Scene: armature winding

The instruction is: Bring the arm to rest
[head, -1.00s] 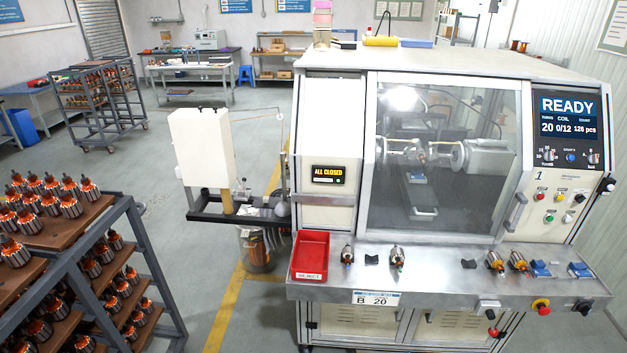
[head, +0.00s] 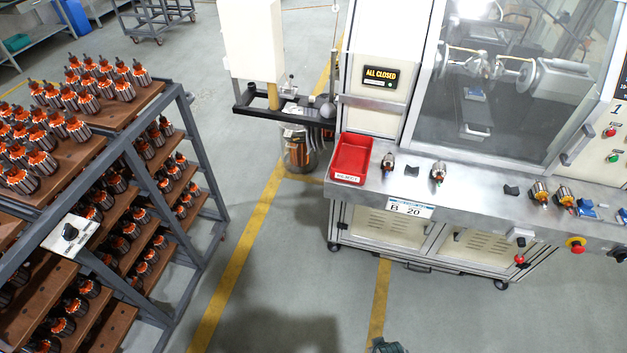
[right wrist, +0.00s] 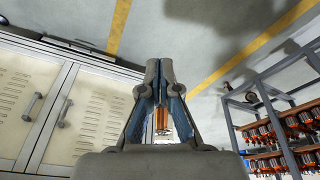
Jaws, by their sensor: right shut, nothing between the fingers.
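My right gripper (right wrist: 158,78) shows in the right wrist view, its two fingers brought together at the tips with nothing held. It hangs over open floor in front of the machine's cabinet doors (right wrist: 30,110). Something orange-brown shows through the gap between the finger bases, too small to name. A small dark part of mine (head: 388,346) shows at the bottom edge of the head view; I cannot tell which part. My left gripper is not in view.
The winding machine's steel shelf (head: 470,185) holds a red bin (head: 352,158) and several armatures. A grey rack (head: 205,170) full of armatures stands at the left and also shows in the right wrist view (right wrist: 280,112). The floor between them is clear.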

